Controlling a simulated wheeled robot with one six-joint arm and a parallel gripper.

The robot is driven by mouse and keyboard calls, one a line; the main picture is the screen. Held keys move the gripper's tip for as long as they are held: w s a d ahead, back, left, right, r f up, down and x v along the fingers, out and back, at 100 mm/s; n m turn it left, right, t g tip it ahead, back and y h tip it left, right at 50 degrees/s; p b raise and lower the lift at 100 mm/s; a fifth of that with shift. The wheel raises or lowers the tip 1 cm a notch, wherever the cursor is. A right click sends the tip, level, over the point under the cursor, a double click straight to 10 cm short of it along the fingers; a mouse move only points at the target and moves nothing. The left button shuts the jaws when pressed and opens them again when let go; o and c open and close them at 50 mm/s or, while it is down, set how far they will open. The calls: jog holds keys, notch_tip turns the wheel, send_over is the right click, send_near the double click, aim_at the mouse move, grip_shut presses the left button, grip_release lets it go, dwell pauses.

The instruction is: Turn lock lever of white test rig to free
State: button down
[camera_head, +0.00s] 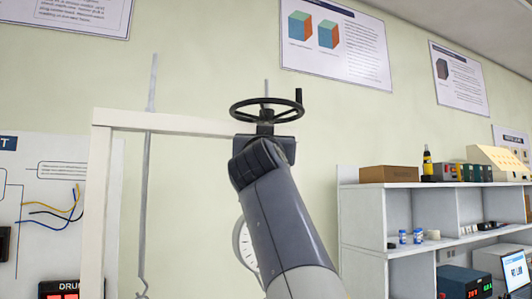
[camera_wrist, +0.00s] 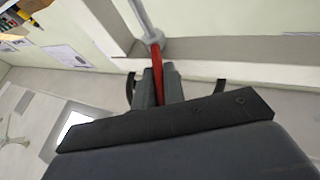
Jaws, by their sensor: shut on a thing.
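The white test rig (camera_head: 98,200) stands at the left of the head view, with an upright and a top beam. A black handwheel with a crank knob (camera_head: 267,109) sits on top of it. In the wrist view the red lock lever (camera_wrist: 156,65) runs down from a grey collar on a metal rod (camera_wrist: 145,20). My gripper (camera_wrist: 158,84) is shut on the red lever, one finger on each side. In the head view my arm hides the lever and my fingertips.
A round dial (camera_head: 243,250) shows partly behind my arm. A thin hooked rod (camera_head: 145,200) hangs at the left of the rig. A white shelf unit (camera_head: 362,220) with boxes and bottles stands at the right. Posters hang on the wall.

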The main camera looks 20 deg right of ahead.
jog(key=shift+w+a+f+m+g+h, duration=0.15)
jog(key=shift+a+f+m+g+h, duration=0.1)
jog(key=shift+h, duration=0.2)
jog(key=shift+w+a+f+m+g+h, duration=0.15)
jog(key=shift+m+h, duration=0.1)
jog(key=shift+h, duration=0.2)
jog(key=shift+r+h, duration=0.1)
jog(key=shift+h, duration=0.2)
jog(key=c, duration=1.8)
grip_release()
jog(key=shift+s, duration=0.15)
jog(key=shift+o, duration=0.2)
jog(key=shift+r, duration=0.1)
jog(key=b+v, duration=0.5)
jog(key=v, duration=0.6)
jog(key=shift+r, duration=0.15)
